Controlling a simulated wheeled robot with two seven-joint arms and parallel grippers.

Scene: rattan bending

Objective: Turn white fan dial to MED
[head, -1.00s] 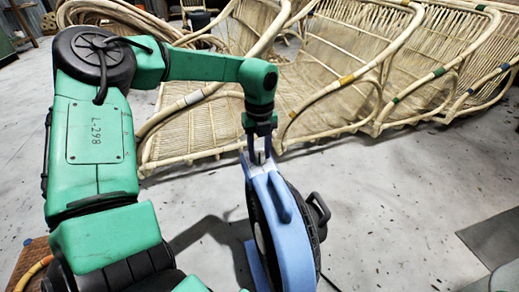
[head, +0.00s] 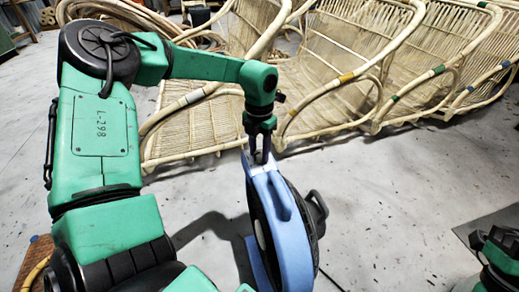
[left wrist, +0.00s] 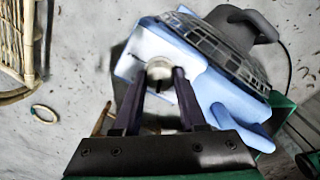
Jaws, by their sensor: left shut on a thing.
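The fan (head: 280,240) stands on the floor below my left arm, with a blue housing, a dark round grille and a dark handle on its right. It also shows in the left wrist view (left wrist: 216,98). The white dial (left wrist: 160,66) sits on a pale panel at the top of the housing. My left gripper (head: 259,156) points down at the top of the fan. In the left wrist view the left gripper's fingers (left wrist: 157,74) are on either side of the dial, shut on it. Dial markings and setting cannot be read.
Several rattan chair frames (head: 330,85) line the back. Part of my right arm shows at the lower right. Bare floor (head: 400,200) lies right of the fan.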

